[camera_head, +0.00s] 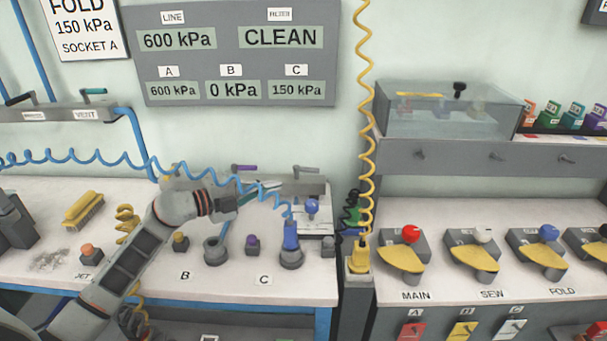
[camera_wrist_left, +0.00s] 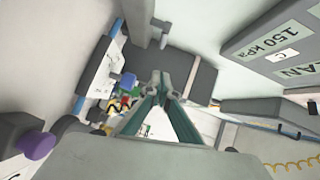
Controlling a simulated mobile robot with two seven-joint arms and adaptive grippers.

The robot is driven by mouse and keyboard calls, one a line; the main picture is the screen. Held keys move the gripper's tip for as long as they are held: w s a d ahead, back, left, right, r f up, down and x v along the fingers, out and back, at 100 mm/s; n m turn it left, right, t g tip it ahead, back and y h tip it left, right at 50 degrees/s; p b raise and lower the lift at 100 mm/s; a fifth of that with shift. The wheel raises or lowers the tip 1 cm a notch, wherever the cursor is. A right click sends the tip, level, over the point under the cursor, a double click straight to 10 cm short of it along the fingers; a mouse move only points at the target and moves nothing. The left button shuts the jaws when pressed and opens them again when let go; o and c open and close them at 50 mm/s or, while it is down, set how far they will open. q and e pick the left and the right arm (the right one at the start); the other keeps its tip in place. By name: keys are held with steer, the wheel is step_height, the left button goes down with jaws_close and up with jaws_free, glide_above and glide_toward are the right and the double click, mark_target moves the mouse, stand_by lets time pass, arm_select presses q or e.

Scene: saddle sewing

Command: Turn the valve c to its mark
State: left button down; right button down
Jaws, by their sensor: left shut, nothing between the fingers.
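Valve c appears to be the grey lever (camera_head: 308,169) on the right end of the grey box at the back of the bench, above the C label (camera_head: 264,280). Its mark is too small to make out. My left gripper (camera_head: 280,184) is shut and empty, just in front of that box and a little left of the lever. The shut fingertips also show in the left wrist view (camera_wrist_left: 164,76), in front of a dark grey block (camera_wrist_left: 199,77). I cannot tell whether they touch it. The wall display (camera_head: 297,89) reads 150 kPa under C. My right gripper is not in view.
A blue plug (camera_head: 291,235) on a coiled blue hose (camera_head: 118,160) stands in the C socket. A purple lever (camera_head: 243,168) is left of valve c. A blue knob (camera_head: 312,206) and a hanging yellow coil (camera_head: 366,110) are close on the right.

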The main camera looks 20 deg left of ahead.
arm_select(q)
glide_toward(314, 171)
steer(key=d, duration=0.4)
steer(key=w, duration=0.1)
steer(key=w+b, duration=0.1)
steer(key=w, duration=0.1)
steer(key=shift+w+a+f, duration=0.15)
steer(key=shift+f, duration=0.2)
steer(key=shift+w+a, duration=0.1)
steer(key=shift+w, duration=0.5)
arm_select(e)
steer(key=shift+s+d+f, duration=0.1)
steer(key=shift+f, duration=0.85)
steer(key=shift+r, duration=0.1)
